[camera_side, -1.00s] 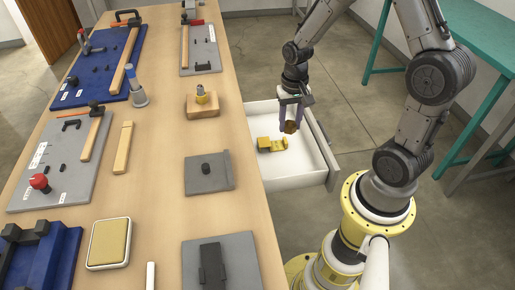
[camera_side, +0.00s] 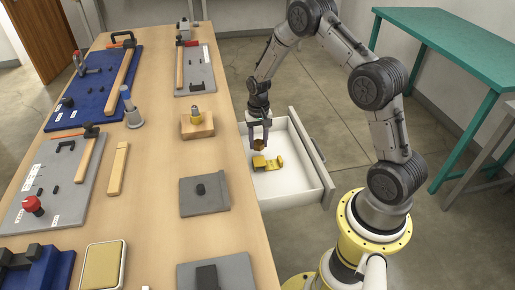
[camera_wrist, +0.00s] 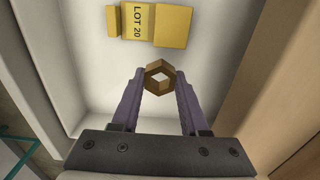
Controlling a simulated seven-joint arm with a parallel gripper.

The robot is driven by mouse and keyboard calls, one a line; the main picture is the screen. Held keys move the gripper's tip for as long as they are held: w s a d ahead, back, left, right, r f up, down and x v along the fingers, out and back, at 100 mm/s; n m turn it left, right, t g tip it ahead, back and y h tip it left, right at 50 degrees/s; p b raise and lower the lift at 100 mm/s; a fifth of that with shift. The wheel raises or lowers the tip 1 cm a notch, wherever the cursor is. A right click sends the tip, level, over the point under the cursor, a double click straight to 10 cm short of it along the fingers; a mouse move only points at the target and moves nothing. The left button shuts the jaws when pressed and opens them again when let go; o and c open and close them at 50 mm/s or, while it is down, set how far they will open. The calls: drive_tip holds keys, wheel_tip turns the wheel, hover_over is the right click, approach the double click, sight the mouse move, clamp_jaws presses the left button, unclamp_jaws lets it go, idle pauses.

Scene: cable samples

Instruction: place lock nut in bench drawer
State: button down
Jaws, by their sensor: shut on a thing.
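The lock nut, a brown hexagonal ring (camera_wrist: 160,76), is held between the purple-grey fingers of my gripper (camera_wrist: 158,85) in the wrist view. In the side view the nut (camera_side: 258,145) shows at the fingertips of my gripper (camera_side: 258,138), above the open white bench drawer (camera_side: 300,190). The nut appears to hang above the drawer floor, near its back left part. A yellow block piece marked LOT 20 (camera_wrist: 138,22) lies on the drawer floor; it also shows in the side view (camera_side: 268,163), close to the nut.
The wooden bench (camera_side: 150,200) runs along the left of the drawer. A teal table (camera_side: 450,40) stands at the right. The front of the drawer floor is clear.

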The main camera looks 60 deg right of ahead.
sight(258, 148)
drive_tip(key=shift+w+f, duration=0.2)
drive_tip(key=shift+f, duration=0.05)
drive_tip(key=shift+d+f, duration=0.1)
drive_tip(key=shift+f, duration=1.5)
drive_tip(key=shift+f, duration=0.1)
drive_tip(key=shift+c, duration=2.1)
unclamp_jaws()
